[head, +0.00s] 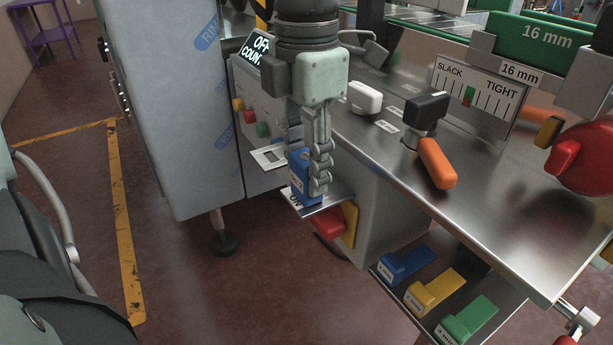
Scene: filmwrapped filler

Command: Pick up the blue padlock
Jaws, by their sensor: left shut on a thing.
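The blue padlock (300,180) is a small blue block with a pale label at the corner of the steel machine, just above a small metal plate (325,200) marked "ON". My left gripper (312,182) points down from above and is shut on the blue padlock. Its fingers hide part of the padlock, and I cannot tell whether the padlock touches the plate. My right gripper is out of view.
A red and yellow switch (335,222) is just below the padlock. An orange-handled lever (436,163) and a white knob (365,97) stand on the steel top (480,200). Blue (407,262), yellow (437,291) and green (469,319) blocks lie on a lower shelf. The floor at left is open.

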